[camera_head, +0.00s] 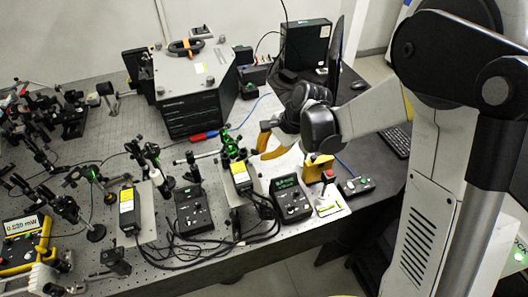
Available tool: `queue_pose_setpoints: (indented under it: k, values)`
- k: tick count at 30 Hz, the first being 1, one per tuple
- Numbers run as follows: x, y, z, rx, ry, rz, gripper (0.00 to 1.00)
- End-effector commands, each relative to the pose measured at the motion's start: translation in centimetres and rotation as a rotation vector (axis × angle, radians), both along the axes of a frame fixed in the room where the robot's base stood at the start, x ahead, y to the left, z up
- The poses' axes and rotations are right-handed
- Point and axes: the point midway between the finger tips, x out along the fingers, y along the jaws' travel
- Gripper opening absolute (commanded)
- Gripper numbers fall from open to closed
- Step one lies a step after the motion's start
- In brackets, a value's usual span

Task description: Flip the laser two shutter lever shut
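Two black laser boxes with yellow labels stand on the optical table: a left one (128,212) and a right one (240,176). I cannot tell which is laser two, and I cannot make out a shutter lever on either. My gripper (287,163) has yellow fingers that stand well apart, and nothing shows between them. In the picture it is just right of the right laser box and above a black control box (291,200). I cannot tell its height or whether it touches anything.
A second control box (194,209) stands between the laser boxes, with loose cables in front. Optical mounts crowd the left of the perforated table (200,258). A grey-topped spectrometer (195,85) stands behind. A red-knobbed device (328,177) and keyboard (395,141) are at right.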

Motion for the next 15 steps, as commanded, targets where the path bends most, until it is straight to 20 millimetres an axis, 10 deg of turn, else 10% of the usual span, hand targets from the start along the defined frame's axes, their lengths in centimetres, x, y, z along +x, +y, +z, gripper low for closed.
queue_pose_setpoints:
  k: [15]
  values:
    - [-0.11,0.22,0.64,-0.085,-0.023,0.001,0.0]
